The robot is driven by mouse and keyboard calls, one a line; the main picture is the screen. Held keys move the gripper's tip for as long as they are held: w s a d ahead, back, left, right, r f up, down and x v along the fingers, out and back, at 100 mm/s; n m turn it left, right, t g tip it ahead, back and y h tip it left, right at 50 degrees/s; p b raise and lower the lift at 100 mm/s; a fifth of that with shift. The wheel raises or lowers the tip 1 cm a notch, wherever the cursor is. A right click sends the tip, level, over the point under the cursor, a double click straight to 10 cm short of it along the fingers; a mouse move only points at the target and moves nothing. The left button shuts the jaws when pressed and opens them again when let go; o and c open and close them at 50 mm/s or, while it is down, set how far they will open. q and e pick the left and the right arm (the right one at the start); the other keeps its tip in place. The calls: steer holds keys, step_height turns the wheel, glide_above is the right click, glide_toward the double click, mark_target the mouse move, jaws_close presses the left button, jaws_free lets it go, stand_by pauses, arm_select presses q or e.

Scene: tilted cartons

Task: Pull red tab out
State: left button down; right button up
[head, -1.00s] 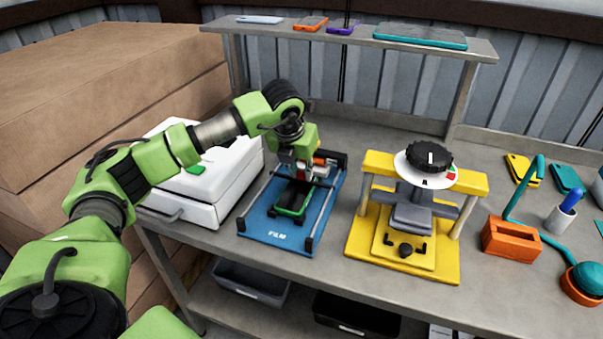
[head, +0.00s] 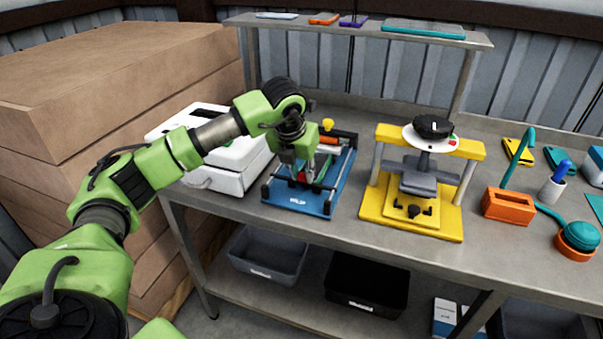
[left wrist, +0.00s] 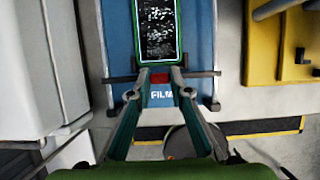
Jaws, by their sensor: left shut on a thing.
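A phone with a green frame (left wrist: 157,30) lies on the blue film device (head: 315,201), its dark screen speckled white in the left wrist view. The blue device also shows in the left wrist view (left wrist: 201,40). The red tab (left wrist: 160,77) is at the phone's near end, beside a dark crossbar. My left gripper (left wrist: 160,80) has its fingertips on both sides of the red tab and is shut on it. In the head view my left gripper (head: 301,172) is low over the device's front part and hides much of the phone. My right gripper is not in view.
A white case (head: 222,165) stands close on the left. A yellow press (head: 411,223) with a black knob stands to the right. An orange block (head: 508,206) is farther right. A shelf (head: 350,28) runs behind. Bins (head: 268,256) sit below the table.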

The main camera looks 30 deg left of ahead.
arm_select(q)
steer(key=c, duration=1.8)
jaws_free()
steer(key=shift+c, duration=0.2)
steer(key=v, duration=1.2)
steer(key=shift+s, duration=0.15)
steer(key=shift+d, duration=0.15)
